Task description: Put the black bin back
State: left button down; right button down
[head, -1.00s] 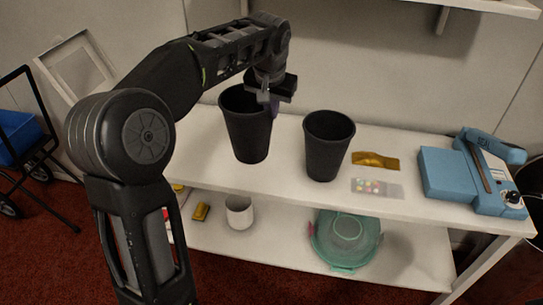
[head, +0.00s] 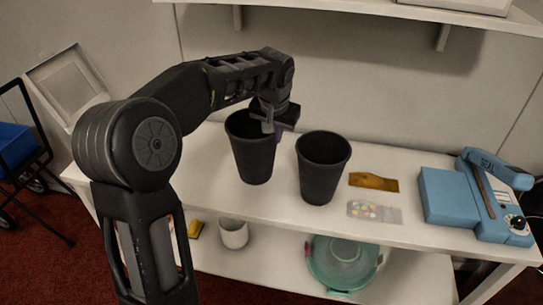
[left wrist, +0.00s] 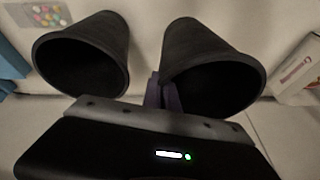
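Two black bins are at the white shelf's top board, side by side with a narrow gap. The left black bin (head: 253,160) has my left gripper (head: 268,125) at its right rim. In the left wrist view this bin (left wrist: 205,50) is on the right, and the purple fingers (left wrist: 161,93) sit close together with its rim between them. The bin is nearly upright; I cannot tell whether its base touches the board. The other black bin (head: 321,175) stands on the board to the right, apart from the gripper; it also shows in the left wrist view (left wrist: 105,40). My right gripper is not in view.
A gold packet (head: 373,181), a candy packet (head: 374,212) and a blue machine (head: 452,197) lie right of the bins. A white cup (head: 233,234) and a green-lidded container (head: 343,262) are on the lower board. A blue cart (head: 16,145) stands left.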

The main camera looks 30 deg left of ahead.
pick_arm(q)
jog(key=shift+f, duration=0.8)
jog(key=shift+f, duration=2)
jog(key=c, duration=1.7)
grip_release()
jog(key=v, duration=1.2)
